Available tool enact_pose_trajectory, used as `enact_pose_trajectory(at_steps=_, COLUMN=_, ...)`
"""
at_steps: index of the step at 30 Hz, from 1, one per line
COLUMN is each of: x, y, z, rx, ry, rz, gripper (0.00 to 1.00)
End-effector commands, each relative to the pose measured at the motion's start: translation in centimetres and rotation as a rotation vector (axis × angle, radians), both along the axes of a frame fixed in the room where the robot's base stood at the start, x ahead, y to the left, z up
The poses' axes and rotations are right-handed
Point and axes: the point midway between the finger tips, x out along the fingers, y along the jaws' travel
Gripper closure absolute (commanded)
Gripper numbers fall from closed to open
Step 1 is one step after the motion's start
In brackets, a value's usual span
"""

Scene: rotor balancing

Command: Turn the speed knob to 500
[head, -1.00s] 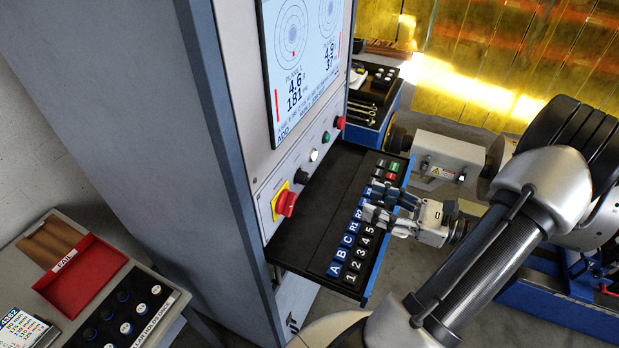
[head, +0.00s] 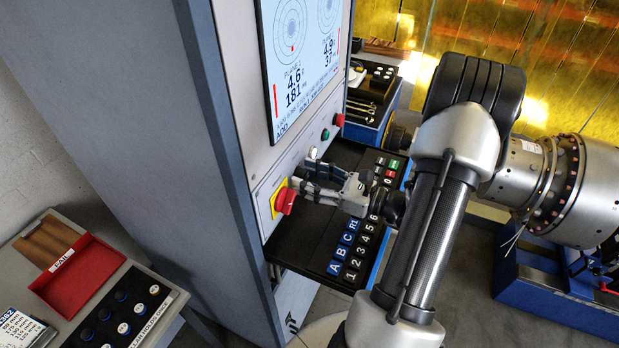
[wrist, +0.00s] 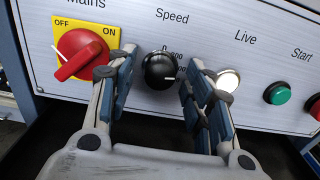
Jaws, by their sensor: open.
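The black speed knob (wrist: 160,70) is on the panel under the word "Speed" in the wrist view. Its white pointer mark faces right and slightly down; the scale numbers beside it are partly hidden and hard to read. My gripper (wrist: 152,80) is open, with one finger left of the knob and the other right of it. I cannot tell whether either finger touches it. In the head view my gripper (head: 304,180) is at the cabinet face, above the keyboard shelf, and hides the knob.
The red mains switch on its yellow plate (wrist: 92,28) is close to my left finger. The lit Live lamp (wrist: 228,80) is close behind the right finger. A green Start button (wrist: 278,93) is farther right. The keyboard (head: 345,250) lies below on a black shelf.

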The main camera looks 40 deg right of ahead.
Motion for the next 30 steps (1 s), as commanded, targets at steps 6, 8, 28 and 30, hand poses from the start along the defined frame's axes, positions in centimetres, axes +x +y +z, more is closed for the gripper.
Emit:
enact_pose_trajectory(at_steps=6, x=0.11, y=0.05, z=0.01, rx=0.0, ry=0.0, rz=0.0, gripper=0.53)
enact_pose_trajectory(at_steps=8, x=0.11, y=0.05, z=0.01, rx=0.0, ry=0.0, rz=0.0, gripper=0.54)
enact_pose_trajectory(at_steps=28, x=0.08, y=0.04, z=0.01, rx=0.0, ry=0.0, rz=0.001, gripper=0.98)
enact_pose_trajectory(at_steps=30, x=0.08, y=0.05, z=0.02, rx=0.001, ry=0.0, rz=0.001, gripper=0.98)
